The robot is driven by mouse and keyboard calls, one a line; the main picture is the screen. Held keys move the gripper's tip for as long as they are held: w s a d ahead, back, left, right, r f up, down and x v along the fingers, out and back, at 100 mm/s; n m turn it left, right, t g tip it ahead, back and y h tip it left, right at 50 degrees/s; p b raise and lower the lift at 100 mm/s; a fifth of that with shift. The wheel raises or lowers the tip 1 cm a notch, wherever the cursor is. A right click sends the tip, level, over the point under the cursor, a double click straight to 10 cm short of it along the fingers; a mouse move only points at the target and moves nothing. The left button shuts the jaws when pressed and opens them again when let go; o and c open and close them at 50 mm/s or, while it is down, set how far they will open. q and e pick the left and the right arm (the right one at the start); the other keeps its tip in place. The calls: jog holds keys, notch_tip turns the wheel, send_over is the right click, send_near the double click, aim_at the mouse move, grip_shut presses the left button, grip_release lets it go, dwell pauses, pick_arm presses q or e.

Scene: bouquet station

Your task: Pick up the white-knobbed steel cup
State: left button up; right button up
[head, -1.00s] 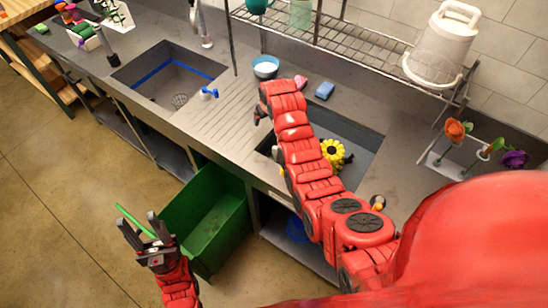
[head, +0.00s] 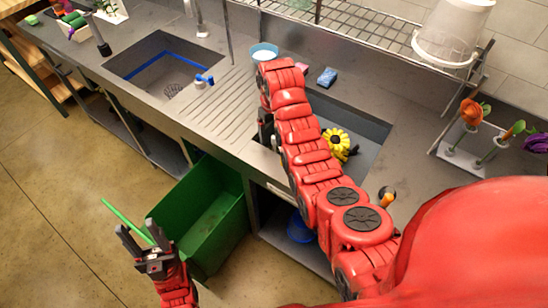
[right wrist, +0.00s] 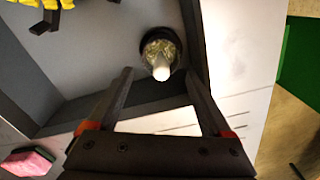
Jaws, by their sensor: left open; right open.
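The steel cup with the white knob (right wrist: 161,70) shows in the right wrist view, sitting in a dark round opening in the grey sink floor, near the sink wall. In the head view this gripper (head: 266,128) hangs at the sink's left edge, partly hidden. My left gripper (head: 138,236) is open over the floor, a green stick (head: 122,216) crossing by its fingers; whether they touch is unclear.
A green bin (head: 205,220) stands below the counter. A wire rack (head: 350,32) overhangs the back.

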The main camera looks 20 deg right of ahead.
aim_at(274, 148)
jog(key=shift+f+p, duration=0.55)
jog(key=shift+f, duration=0.05)
jog(key=f, duration=0.1)
jog(key=f+p, duration=0.1)
jog(key=f, duration=0.1)
jog(key=f+p, duration=0.1)
jog(key=f, duration=0.1)
jog(key=shift+s, duration=0.4)
jog(key=shift+f+p, duration=0.35)
jog(key=shift+f, duration=0.15)
jog(key=c, duration=1.2)
jog(key=shift+r, duration=0.15)
